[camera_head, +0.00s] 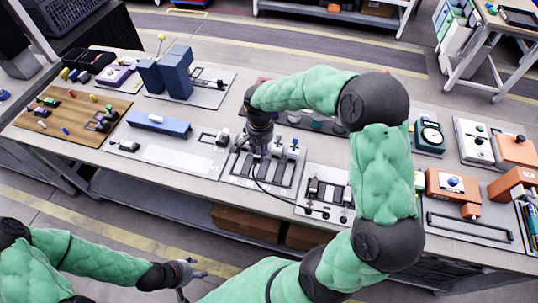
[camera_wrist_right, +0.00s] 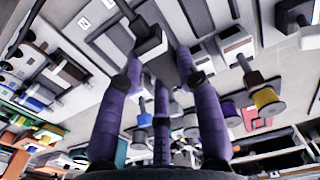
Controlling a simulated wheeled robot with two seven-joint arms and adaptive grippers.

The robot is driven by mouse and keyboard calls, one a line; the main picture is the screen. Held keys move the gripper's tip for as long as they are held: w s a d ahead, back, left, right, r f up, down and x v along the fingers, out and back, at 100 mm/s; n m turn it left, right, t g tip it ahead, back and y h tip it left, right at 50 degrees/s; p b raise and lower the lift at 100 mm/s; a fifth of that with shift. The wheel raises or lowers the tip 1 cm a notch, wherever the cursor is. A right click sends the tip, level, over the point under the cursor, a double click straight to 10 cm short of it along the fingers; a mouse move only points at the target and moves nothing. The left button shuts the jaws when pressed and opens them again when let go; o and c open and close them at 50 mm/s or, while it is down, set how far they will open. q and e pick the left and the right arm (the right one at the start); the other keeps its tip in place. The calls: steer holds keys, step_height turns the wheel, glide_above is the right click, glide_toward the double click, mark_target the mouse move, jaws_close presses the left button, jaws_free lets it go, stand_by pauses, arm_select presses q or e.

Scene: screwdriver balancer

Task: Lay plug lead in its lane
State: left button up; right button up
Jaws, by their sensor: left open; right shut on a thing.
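My right gripper (camera_head: 258,147) is over the grey slotted board (camera_head: 236,178) in the middle of the table. In the right wrist view its purple fingers (camera_wrist_right: 160,65) close around the dark plug end (camera_wrist_right: 150,42) of the plug lead. The black lead (camera_head: 264,186) loops from below the gripper toward the small board (camera_head: 322,190) at its right. The fingers' exact contact is hard to make out, and the arm hides part of the board. My left gripper (camera_head: 190,272) is open and empty, low at the front left, away from the table.
A blue block (camera_head: 160,123) and a wooden board with small parts (camera_head: 62,118) lie to the left. Tall blue blocks (camera_head: 176,72) stand behind. A green gauge box (camera_head: 430,136) and an orange box (camera_head: 452,186) are at the right. A white strip (camera_head: 178,160) lies bare at the left.

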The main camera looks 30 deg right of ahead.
steer(key=shift+w+a+f, duration=0.2)
steer(key=shift+w+a, duration=0.35)
steer(key=shift+w, duration=0.2)
arm_select(q)
steer(key=shift+w+a+f+b, duration=0.1)
steer(key=shift+a+f+b, duration=0.1)
steer(key=shift+f+b, duration=1.15)
steer(key=shift+a+f+b, duration=0.15)
steer(key=shift+f+b, duration=1.15)
arm_select(e)
glide_above(257, 168)
steer(key=shift+f, duration=3.8)
arm_select(q)
steer(key=shift+f+b, duration=0.45)
arm_select(e)
steer(key=shift+f, duration=0.6)
steer(key=o, duration=1.2)
steer(key=shift+c, duration=0.2)
step_height(257, 168, up, 12)
